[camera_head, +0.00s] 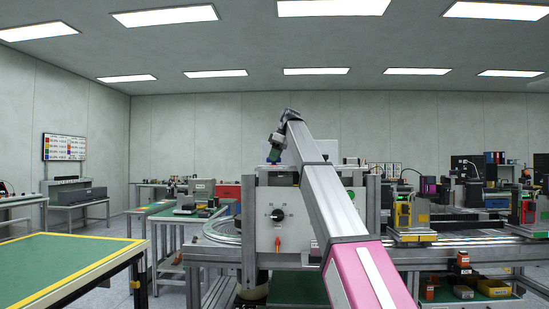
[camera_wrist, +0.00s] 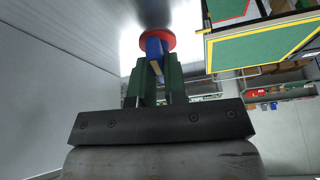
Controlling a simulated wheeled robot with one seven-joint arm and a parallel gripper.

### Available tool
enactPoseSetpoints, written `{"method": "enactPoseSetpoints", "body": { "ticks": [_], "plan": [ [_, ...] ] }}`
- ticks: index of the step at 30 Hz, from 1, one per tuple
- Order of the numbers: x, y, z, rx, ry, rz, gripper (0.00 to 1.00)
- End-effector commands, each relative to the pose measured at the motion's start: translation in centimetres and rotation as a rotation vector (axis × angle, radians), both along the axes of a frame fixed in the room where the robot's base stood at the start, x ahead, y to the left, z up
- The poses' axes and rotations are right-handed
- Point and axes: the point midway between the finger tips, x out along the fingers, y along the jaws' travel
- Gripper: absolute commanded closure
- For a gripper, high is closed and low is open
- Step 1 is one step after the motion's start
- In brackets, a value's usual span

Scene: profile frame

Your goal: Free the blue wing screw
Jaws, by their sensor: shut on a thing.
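My gripper (camera_wrist: 157,78) has two dark green fingers that are shut on the blue wing screw (camera_wrist: 154,47). A round red part (camera_wrist: 170,40) sits directly behind the blue screw, against a grey surface. In the head view, my gripper (camera_head: 274,156) points down at the top of the profile frame (camera_head: 249,222), left of my raised arm. I cannot make out the blue screw in the head view. The wrist view does not show whether the screw is still seated.
The frame carries a pale panel (camera_head: 262,222) with a dial and an orange-red handle (camera_head: 277,243). A green-topped table (camera_head: 60,262) stands at the left. Machines with yellow parts (camera_head: 403,215) stand along the bench at the right. The floor between table and frame is partly open.

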Motion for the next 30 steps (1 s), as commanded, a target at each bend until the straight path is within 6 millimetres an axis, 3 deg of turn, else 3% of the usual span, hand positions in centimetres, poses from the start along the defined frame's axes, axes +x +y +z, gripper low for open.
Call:
{"method": "enactPoseSetpoints", "body": {
  "ticks": [22, 24, 25, 30],
  "plan": [
    [0.02, -0.01, -0.06, -0.002, 0.001, 0.09, 1.0],
    [0.02, -0.01, -0.06, -0.002, 0.001, 0.09, 0.71],
    [0.02, -0.01, -0.06, -0.002, 0.001, 0.09, 0.62],
    [0.02, -0.01, -0.04, -0.001, 0.0, 0.09, 0.62]
  ]
}}
